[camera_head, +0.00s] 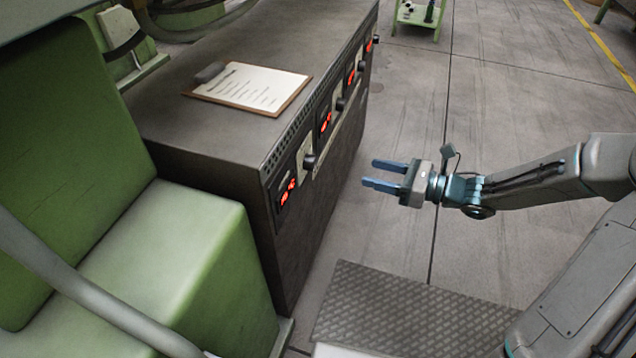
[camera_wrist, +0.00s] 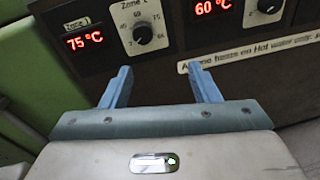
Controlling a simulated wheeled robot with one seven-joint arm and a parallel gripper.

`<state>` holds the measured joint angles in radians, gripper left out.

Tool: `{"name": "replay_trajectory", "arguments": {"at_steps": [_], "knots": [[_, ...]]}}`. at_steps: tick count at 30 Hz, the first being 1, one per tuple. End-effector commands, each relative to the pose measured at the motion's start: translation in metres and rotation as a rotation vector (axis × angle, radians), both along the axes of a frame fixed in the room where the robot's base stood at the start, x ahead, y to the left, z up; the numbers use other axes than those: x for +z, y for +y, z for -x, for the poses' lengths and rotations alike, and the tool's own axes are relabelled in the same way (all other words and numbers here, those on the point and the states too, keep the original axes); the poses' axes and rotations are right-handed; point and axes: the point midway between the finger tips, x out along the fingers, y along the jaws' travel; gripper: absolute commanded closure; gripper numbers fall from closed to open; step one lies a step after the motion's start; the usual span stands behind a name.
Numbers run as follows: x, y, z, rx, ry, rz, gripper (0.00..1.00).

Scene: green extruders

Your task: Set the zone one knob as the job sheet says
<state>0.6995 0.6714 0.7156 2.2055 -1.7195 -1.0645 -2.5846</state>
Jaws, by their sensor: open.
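The zone one knob (camera_head: 310,161) is a dark round knob on a pale plate on the cabinet's front panel. In the wrist view the knob (camera_wrist: 143,35) has a light pointer mark and scale numbers around it. A red display (camera_wrist: 85,42) labelled Zone 1 reads 75 °C to its left; it also shows in the head view (camera_head: 287,191). The job sheet (camera_head: 255,87) lies on a clipboard on the cabinet top; its writing is too small to read. My gripper (camera_head: 369,172) is open and empty, right of the panel and apart from the knob. It also shows in the wrist view (camera_wrist: 158,68).
A second display (camera_wrist: 212,7) reads 60 °C, with another knob (camera_wrist: 268,5) beside it. A label strip (camera_wrist: 250,52) runs below them. A green machine (camera_head: 180,250) stands at the left. A ridged metal plate (camera_head: 400,310) lies on the floor.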

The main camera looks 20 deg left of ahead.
Motion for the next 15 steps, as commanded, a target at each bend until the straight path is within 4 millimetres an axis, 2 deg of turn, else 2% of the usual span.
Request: {"name": "replay_trajectory", "arguments": {"at_steps": [1,8,11,15], "knots": [[-0.008,0.000,0.005,0.035,-0.048,-0.031,0.44],[-0.005,0.007,0.015,0.103,-0.150,-0.087,0.44],[-0.005,0.021,0.014,0.105,-0.149,-0.087,0.44],[-0.006,0.050,0.012,0.105,-0.148,-0.086,0.44]]}}
